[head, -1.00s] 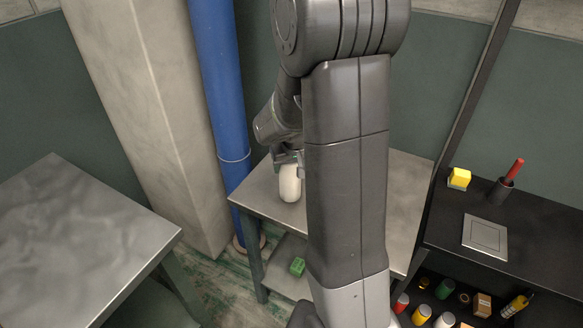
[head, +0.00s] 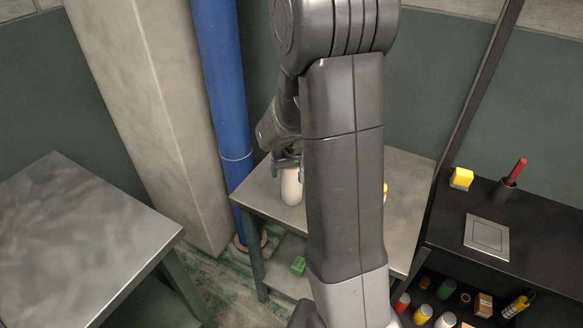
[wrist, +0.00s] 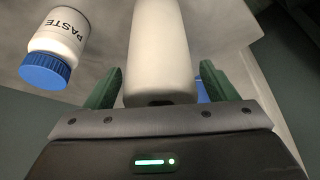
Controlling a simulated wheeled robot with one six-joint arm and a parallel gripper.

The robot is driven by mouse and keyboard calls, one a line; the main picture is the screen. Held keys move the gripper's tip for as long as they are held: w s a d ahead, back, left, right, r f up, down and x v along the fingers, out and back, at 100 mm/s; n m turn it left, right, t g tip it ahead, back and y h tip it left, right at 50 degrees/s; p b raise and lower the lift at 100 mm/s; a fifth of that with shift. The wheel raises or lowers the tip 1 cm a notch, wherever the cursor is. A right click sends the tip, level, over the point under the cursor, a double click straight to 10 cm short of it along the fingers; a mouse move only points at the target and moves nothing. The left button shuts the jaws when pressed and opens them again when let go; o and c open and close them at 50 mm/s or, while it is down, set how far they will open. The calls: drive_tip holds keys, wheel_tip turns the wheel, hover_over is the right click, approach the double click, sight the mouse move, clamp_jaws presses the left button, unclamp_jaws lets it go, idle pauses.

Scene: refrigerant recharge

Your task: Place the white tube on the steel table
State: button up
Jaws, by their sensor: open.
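The white tube (head: 290,186) stands upright near the left edge of the grey metal-topped table (head: 409,182) in the middle of the head view. In the wrist view the tube (wrist: 160,45) lies between the two green fingers of my gripper (wrist: 160,70), with a visible gap on each side. My gripper (head: 287,162) is open, close to the tube's upper end in the head view. My arm hides much of this table. Another table with a bare steel-looking top (head: 80,235) stands at the left.
A white PASTE bottle with a blue cap (wrist: 58,45) is beside the tube. A blue pipe (head: 220,85) and pillar (head: 150,110) rise behind. A green block (head: 298,265) sits on the lower shelf. A black bench (head: 470,215) at right holds several items.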

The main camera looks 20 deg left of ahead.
drive_tip(key=v, duration=1.2)
drive_tip(key=shift+r, duration=0.1)
